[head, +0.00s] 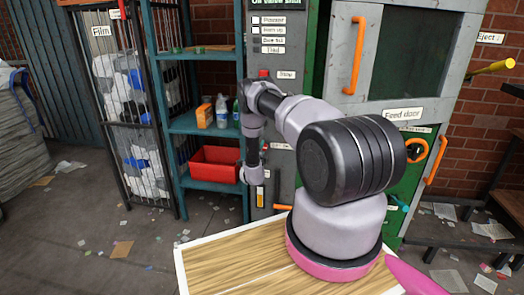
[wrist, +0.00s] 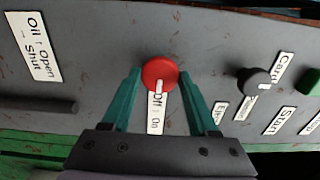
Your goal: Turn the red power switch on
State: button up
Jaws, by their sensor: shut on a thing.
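The red power switch (wrist: 160,71) is a round knob on a grey panel, in the wrist view at upper middle. A white pointer mark on it faces the Off end of the Off/On label (wrist: 155,113) below it. My gripper (wrist: 159,79) has its two green fingers on either side of the knob, shut on it. In the head view my arm reaches down to the grey control column, and the switch and fingers are hidden there or too small to tell.
The wrist view shows a black knob (wrist: 253,81), a green button (wrist: 309,82) and an Oil label (wrist: 34,47). In the head view, a teal shelf (head: 190,122) with a red crate (head: 215,165) stands left of the column. The grey feed door (head: 398,60) is at right.

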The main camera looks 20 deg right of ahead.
jog(key=o, duration=1.4)
jog(key=v, duration=1.1)
